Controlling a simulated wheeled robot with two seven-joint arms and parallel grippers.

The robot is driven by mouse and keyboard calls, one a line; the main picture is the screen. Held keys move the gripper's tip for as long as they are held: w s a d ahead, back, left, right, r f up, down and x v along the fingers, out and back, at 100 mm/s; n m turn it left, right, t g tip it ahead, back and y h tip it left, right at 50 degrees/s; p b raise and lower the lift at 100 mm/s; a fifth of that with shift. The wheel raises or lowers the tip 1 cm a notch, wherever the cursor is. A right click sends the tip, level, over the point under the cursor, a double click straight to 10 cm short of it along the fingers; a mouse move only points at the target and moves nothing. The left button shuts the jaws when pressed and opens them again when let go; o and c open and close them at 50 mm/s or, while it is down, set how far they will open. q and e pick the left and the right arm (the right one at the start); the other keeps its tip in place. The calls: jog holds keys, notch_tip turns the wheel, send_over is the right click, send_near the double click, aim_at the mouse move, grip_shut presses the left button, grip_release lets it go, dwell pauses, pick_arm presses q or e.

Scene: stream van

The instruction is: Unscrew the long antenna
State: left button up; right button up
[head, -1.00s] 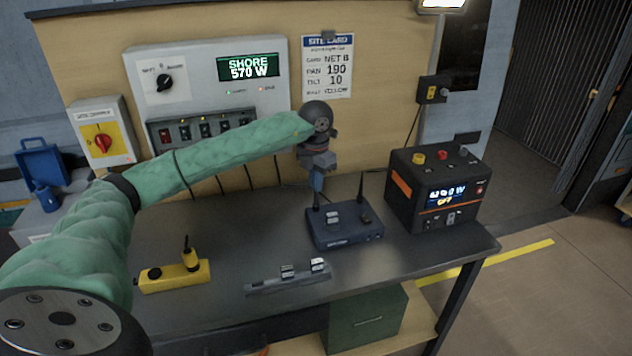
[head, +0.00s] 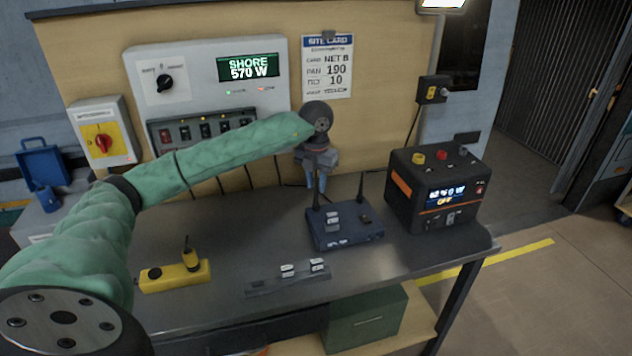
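A dark blue radio box (head: 345,238) stands on the bench with two upright black antennas. The left antenna (head: 315,200) shows only its lower part; its upper part is hidden by my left gripper. The right antenna (head: 361,188) stands free and fully visible. My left gripper (head: 317,186) points down right over the left antenna. Its two blue fingers show side by side with a small gap between them, and the antenna lines up with that gap. I cannot tell whether they touch it. My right gripper is not in view.
A black power unit (head: 436,193) stands right of the radio box. A grey rail (head: 262,289) with small white-topped pieces lies in front. A yellow block (head: 160,283) with a stubby black antenna sits at left. The bench (head: 215,230) is bare between them.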

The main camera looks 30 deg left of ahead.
pick_arm(q)
jog(key=shift+m+b, duration=0.3)
jog(key=shift+m, duration=0.1)
jog(key=shift+f+m+b, duration=0.1)
jog(key=shift+m+b, duration=0.5)
jog(key=shift+m, duration=0.6)
jog(key=shift+m+b, duration=0.4)
jog(key=shift+m, duration=0.4)
jog(key=shift+m+b, duration=0.5)
jog(key=shift+m, duration=0.6)
jog(key=shift+s+a+m, duration=0.1)
jog(key=shift+a+m, duration=0.05)
jog(key=shift+m, duration=0.35)
jog(key=shift+b, duration=0.3)
